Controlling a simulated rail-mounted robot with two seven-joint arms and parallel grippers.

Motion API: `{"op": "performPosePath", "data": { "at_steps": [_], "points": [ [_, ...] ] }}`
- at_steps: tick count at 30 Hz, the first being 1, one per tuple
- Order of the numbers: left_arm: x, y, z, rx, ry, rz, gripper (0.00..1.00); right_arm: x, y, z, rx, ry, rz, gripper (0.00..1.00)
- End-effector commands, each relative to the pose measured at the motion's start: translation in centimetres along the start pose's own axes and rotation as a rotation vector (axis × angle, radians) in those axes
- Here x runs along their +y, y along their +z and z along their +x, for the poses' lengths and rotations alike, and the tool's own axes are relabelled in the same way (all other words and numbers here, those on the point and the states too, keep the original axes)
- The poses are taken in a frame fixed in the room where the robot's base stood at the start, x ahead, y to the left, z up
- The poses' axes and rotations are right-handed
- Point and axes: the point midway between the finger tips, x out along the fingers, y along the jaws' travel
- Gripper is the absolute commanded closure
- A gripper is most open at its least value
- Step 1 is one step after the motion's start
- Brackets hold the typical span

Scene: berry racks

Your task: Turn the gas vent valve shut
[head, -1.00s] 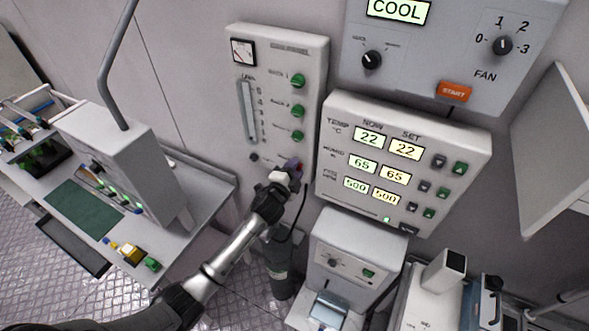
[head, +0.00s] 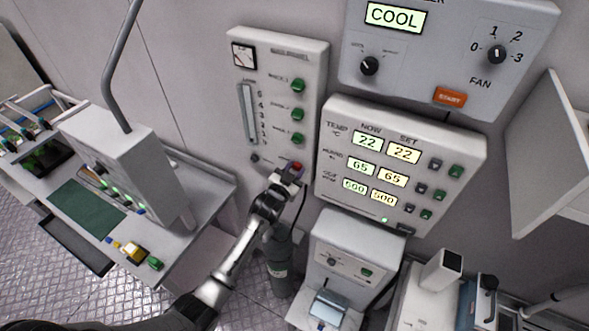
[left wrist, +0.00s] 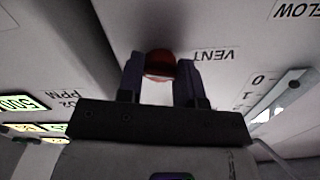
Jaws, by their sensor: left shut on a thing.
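The gas vent valve is a red knob (head: 297,166) low on the grey gas panel (head: 311,68). In the left wrist view the red knob (left wrist: 160,64) sits beside the upside-down word VENT. My left gripper (head: 290,174) is at the panel's lower right, with its two dark blue fingers on either side of the knob. In the left wrist view the gripper (left wrist: 161,82) is shut on it. The fingers hide the knob's sides, and I cannot tell its angle. My right gripper is not in view.
Green knobs (head: 298,86) and a flow gauge (head: 247,113) sit above the valve. A display panel (head: 474,150) is close on the right. A gas cylinder (head: 281,268) stands below. A bench (head: 205,216) with a grey unit is at the left.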

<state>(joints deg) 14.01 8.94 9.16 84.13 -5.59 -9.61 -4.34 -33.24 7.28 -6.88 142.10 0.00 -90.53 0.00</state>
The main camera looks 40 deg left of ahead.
Motion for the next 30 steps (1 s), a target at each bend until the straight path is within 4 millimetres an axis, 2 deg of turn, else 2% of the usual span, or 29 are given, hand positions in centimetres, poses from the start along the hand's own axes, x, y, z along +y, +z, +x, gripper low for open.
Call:
{"op": "performPosePath", "data": {
  "at_steps": [6,15,30],
  "points": [
    [0.05,-0.02,0.00,-0.002,0.001,-0.147,0.90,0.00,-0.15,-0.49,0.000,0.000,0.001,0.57],
    [0.00,0.02,0.00,-0.001,0.000,-0.265,0.90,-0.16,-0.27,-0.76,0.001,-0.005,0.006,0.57],
    [0.01,0.05,0.01,-0.001,0.000,-0.300,0.90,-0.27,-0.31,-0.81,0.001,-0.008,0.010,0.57]
  ]
}}
